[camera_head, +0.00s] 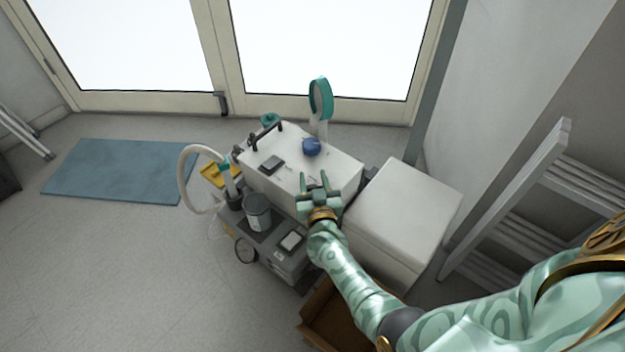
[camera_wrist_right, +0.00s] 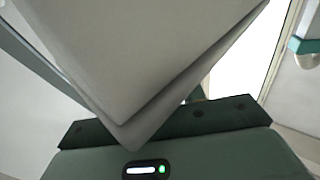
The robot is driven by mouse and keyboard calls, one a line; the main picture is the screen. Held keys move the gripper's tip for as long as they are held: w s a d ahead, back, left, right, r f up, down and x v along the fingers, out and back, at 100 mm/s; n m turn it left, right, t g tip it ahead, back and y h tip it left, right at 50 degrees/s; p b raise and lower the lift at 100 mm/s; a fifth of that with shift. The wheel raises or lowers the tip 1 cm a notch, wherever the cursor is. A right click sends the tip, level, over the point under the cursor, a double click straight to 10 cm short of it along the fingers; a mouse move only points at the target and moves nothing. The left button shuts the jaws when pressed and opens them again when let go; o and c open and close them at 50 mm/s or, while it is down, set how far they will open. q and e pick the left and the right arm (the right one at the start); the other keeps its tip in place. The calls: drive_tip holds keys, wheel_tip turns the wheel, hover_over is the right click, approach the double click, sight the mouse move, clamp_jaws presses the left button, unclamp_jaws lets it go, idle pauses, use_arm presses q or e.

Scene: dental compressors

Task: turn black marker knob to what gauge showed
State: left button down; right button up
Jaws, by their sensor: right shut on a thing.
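My right gripper (camera_head: 314,175) is over the front of the white box-shaped unit (camera_head: 338,172), fingers pointing toward its back. A round blue knob (camera_head: 311,147) sits on the unit's top, just beyond the fingertips. A teal-rimmed round head (camera_head: 320,98) stands on a pale stem behind it; I cannot read any gauge face. I cannot identify a black marker knob. In the right wrist view, a large grey corner (camera_wrist_right: 150,60) fills the middle above the dark gripper body. My left gripper is not in view.
A grey cart (camera_head: 283,262) with a dark canister (camera_head: 257,212) and a pale hose (camera_head: 187,170) stands left of my arm. A white cabinet (camera_head: 405,215) is close on the right, a ladder (camera_head: 520,205) beyond it. A brown box (camera_head: 335,318) lies below my arm.

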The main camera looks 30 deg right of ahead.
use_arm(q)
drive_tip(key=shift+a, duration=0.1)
use_arm(e)
drive_tip(key=shift+m+h, duration=0.3)
drive_tip(key=shift+h, duration=0.1)
drive_tip(key=o, duration=1)
